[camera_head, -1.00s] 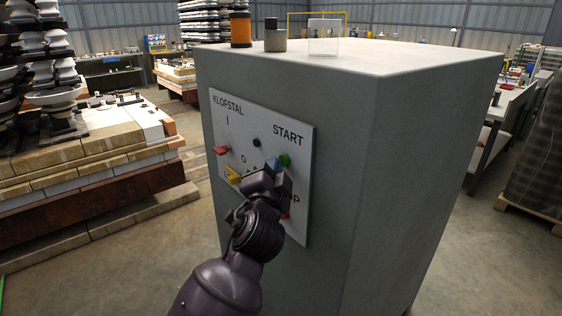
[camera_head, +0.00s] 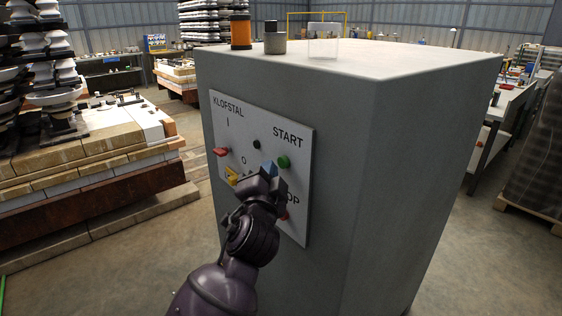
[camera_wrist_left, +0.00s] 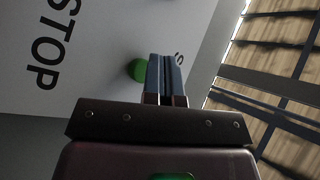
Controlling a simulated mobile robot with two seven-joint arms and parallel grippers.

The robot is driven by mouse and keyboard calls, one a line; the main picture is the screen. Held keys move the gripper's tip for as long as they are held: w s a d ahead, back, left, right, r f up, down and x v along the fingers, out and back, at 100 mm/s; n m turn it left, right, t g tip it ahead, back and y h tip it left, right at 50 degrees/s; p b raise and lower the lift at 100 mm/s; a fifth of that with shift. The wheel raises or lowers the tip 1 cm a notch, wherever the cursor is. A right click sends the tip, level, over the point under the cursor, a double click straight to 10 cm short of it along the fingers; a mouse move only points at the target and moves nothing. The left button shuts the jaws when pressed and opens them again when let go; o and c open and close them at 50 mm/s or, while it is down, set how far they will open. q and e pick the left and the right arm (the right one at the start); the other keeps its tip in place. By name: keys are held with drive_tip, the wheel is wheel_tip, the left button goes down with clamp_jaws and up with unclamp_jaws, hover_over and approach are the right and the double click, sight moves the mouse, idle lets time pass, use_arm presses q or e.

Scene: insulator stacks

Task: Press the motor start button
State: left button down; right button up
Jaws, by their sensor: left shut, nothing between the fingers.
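The green start button (camera_head: 284,161) sits under the word START on the white panel (camera_head: 263,137) of a grey cabinet. It shows whole in the head view; in the left wrist view the green button (camera_wrist_left: 137,70) is partly covered by the fingers. My left gripper (camera_head: 269,168) is shut and empty, its blue fingertips just left of and below the button in the head view. In the left wrist view the shut fingers (camera_wrist_left: 165,75) overlap the button's edge; I cannot tell whether they touch it. My right gripper is out of view.
A red switch (camera_head: 221,151), a yellow switch (camera_head: 232,174) and a black knob (camera_head: 257,144) are on the panel. An orange cylinder (camera_head: 241,31) and a grey one (camera_head: 275,40) stand on the cabinet.

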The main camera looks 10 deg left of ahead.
use_arm(q)
drive_tip(key=shift+s+a, duration=0.15)
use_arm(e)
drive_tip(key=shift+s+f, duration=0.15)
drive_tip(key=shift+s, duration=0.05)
use_arm(q)
drive_tip(key=shift+s+a+p, duration=0.45)
drive_tip(key=shift+s+a, duration=0.35)
drive_tip(key=shift+s, duration=0.2)
drive_tip(key=shift+s+a+p, duration=0.45)
drive_tip(key=shift+s+a, duration=0.3)
drive_tip(key=shift+s, duration=0.25)
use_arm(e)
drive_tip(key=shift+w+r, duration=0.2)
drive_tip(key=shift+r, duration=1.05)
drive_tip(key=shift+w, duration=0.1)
